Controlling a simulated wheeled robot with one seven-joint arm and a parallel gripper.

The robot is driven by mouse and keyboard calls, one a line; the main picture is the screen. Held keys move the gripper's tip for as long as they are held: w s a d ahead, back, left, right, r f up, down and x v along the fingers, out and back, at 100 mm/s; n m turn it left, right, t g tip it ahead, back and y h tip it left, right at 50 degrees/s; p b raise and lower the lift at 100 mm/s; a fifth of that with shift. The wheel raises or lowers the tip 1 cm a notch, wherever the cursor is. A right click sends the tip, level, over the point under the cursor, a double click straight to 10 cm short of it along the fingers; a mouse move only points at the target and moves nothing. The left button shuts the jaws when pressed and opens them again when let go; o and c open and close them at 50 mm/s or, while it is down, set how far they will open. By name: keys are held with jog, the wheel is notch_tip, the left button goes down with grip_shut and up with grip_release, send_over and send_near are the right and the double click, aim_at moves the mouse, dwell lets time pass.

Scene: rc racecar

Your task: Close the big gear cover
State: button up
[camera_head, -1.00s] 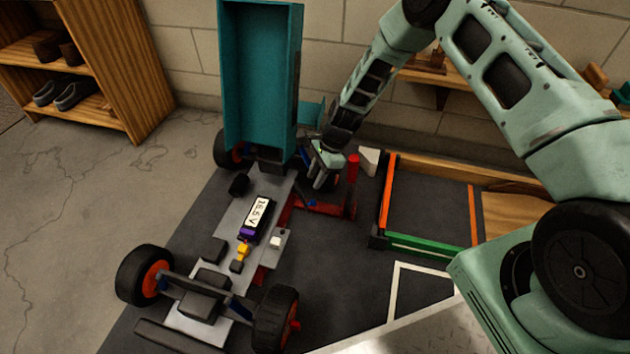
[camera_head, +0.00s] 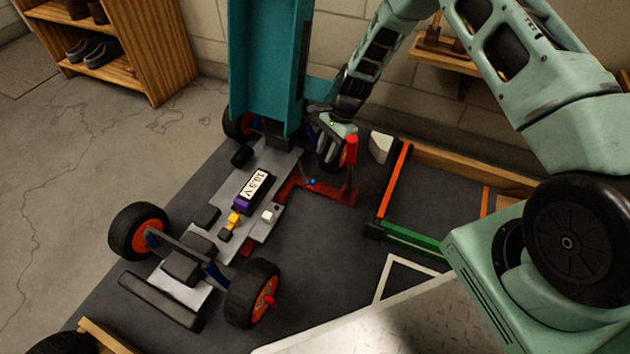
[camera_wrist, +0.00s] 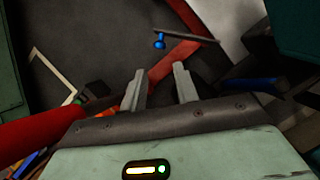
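An RC car chassis (camera_head: 205,232) stands on the dark mat with a tall teal cover (camera_head: 265,70) raised upright at its rear. I cannot tell for certain which part is the big gear cover; no gear shows clearly. My gripper (camera_head: 328,160) is low beside the rear right wheel, which it largely hides, just left of a red post (camera_head: 351,165). In the wrist view my gripper (camera_wrist: 160,85) has its two fingers apart with nothing between them. Beyond the fingertips are a blue knob (camera_wrist: 160,42) with a thin rod and a red bar (camera_wrist: 180,52).
A battery (camera_head: 254,188) lies on the chassis. A white block (camera_head: 380,147) and an orange-and-green frame (camera_head: 415,240) lie to the right of the red post. A wooden shelf (camera_head: 150,60) with shoes stands at the back left.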

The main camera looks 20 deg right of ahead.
jog(key=b+x, duration=0.5)
jog(key=x, duration=0.5)
grip_shut()
